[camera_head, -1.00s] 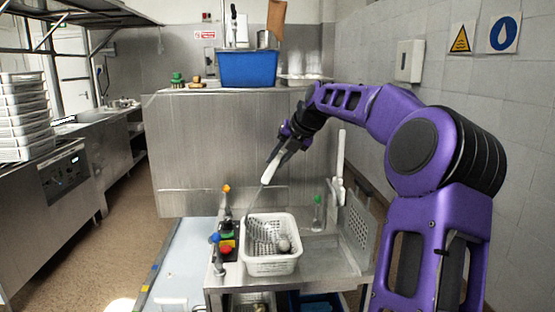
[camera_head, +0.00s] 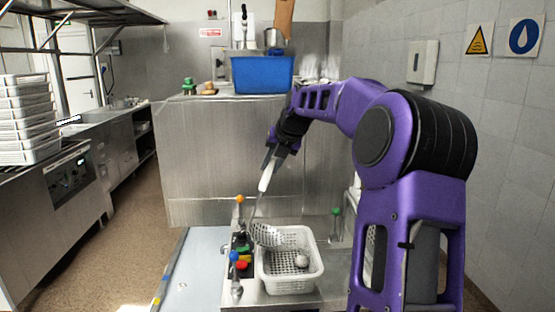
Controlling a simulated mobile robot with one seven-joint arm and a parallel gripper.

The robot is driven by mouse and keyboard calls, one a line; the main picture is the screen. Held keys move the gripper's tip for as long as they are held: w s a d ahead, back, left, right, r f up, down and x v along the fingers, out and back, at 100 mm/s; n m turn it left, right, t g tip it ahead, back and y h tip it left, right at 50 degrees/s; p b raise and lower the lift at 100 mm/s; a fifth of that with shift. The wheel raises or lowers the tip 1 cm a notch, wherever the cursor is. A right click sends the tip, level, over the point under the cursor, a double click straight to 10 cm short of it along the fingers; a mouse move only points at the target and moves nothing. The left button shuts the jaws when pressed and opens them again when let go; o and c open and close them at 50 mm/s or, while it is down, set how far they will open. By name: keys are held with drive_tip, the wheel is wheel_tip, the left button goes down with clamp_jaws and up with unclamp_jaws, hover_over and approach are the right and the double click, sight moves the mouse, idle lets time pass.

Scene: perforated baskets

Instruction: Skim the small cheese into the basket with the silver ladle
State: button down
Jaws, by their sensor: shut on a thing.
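My gripper (camera_head: 277,150) is shut on the white handle of the silver ladle (camera_head: 266,235), above and behind the basket. The ladle hangs down at a tilt, with its perforated bowl at the back left of the white basket (camera_head: 290,287), near the rim. I cannot tell whether the bowl touches the rim. The small cheese (camera_head: 301,260), a pale round ball, shows inside the basket toward the right, apart from the ladle bowl. The bowl looks empty of it.
Colored knobs and valves (camera_head: 240,264) stand close to the basket's left side. A green-topped valve (camera_head: 335,224) stands at the right. A steel cabinet with a blue bin (camera_head: 262,74) on top is behind. Stacked white trays (camera_head: 28,120) are far left.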

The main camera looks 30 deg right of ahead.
drive_tip(key=a, duration=0.1)
drive_tip(key=w+a, duration=0.1)
drive_tip(key=a+r+h+p, duration=0.1)
drive_tip(key=shift+w+a+g, duration=0.15)
drive_tip(key=shift+w+g, duration=0.05)
drive_tip(key=shift+g, duration=0.1)
drive_tip(key=shift+w+a+r+n+g+h+p, duration=0.2)
drive_tip(key=shift+w+a+h, duration=0.15)
drive_tip(key=shift+a, duration=0.35)
drive_tip(key=shift+w+a+r+n+g+h+p, duration=0.15)
drive_tip(key=shift+w+a+r+h+p, duration=0.2)
drive_tip(key=shift+a, duration=0.3)
drive_tip(key=shift+w+a+r+n+g+h+p, duration=0.15)
drive_tip(key=shift+a+h, duration=0.25)
drive_tip(key=shift+a, duration=0.3)
drive_tip(key=shift+f, duration=0.1)
